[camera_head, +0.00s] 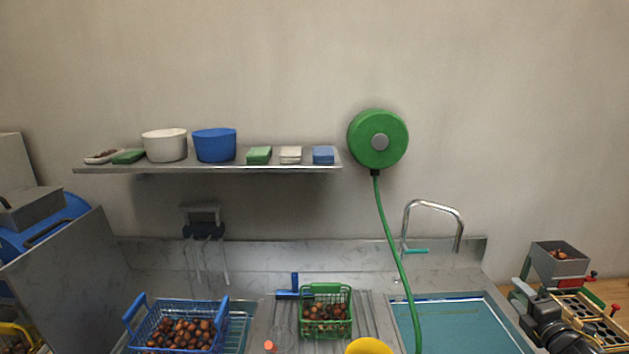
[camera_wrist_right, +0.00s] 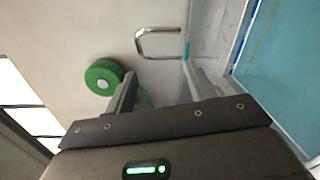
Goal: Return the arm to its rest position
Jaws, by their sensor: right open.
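My right gripper (camera_head: 520,290) is at the lower right in the head view, to the right of the sink and in front of the grey hopper unit. In the right wrist view my right gripper (camera_wrist_right: 160,78) has its two fingers apart, with nothing between them. It faces the wall, with the green hose reel (camera_wrist_right: 103,77) and the tap (camera_wrist_right: 158,42) beyond the fingers. My left gripper is in neither view.
A sink (camera_head: 455,325) with teal water lies left of my right arm. A hopper (camera_head: 559,262) and a tray with round holes (camera_head: 590,318) stand close by. A green basket (camera_head: 327,311) and a blue basket (camera_head: 178,327) hold chestnuts. A green hose (camera_head: 391,240) hangs down.

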